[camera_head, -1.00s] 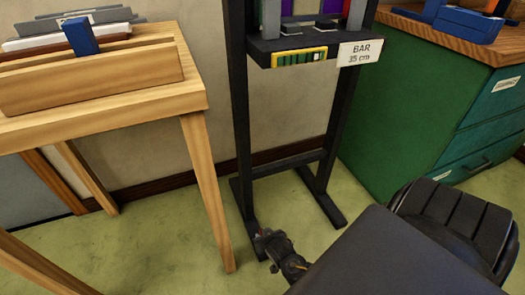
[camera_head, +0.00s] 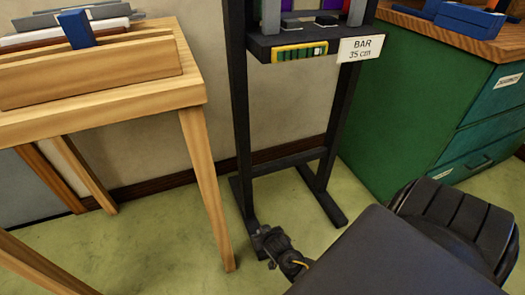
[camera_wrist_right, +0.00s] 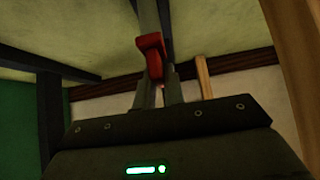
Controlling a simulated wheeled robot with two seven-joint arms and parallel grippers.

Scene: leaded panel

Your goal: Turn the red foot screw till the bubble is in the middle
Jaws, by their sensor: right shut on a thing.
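The red foot screw (camera_wrist_right: 152,58) shows in the right wrist view, between the fingers of my right gripper (camera_wrist_right: 158,75), which is shut on it. In the head view my right gripper (camera_head: 262,238) is low at the front left foot of the dark stand (camera_head: 242,150); the red screw cannot be made out there. The yellow-framed level (camera_head: 299,53) with a green vial is on the front of the stand's shelf. A pale spot near its right end looks like the bubble, but it is small. My left gripper is not in view.
A wooden table (camera_head: 150,97) stands left of the stand, its front leg (camera_head: 207,190) close to my right gripper. A green cabinet (camera_head: 410,120) stands to the right. A "BAR 35 cm" label (camera_head: 360,49) hangs on the shelf's right. Green floor (camera_head: 150,240) is bare around the stand's feet.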

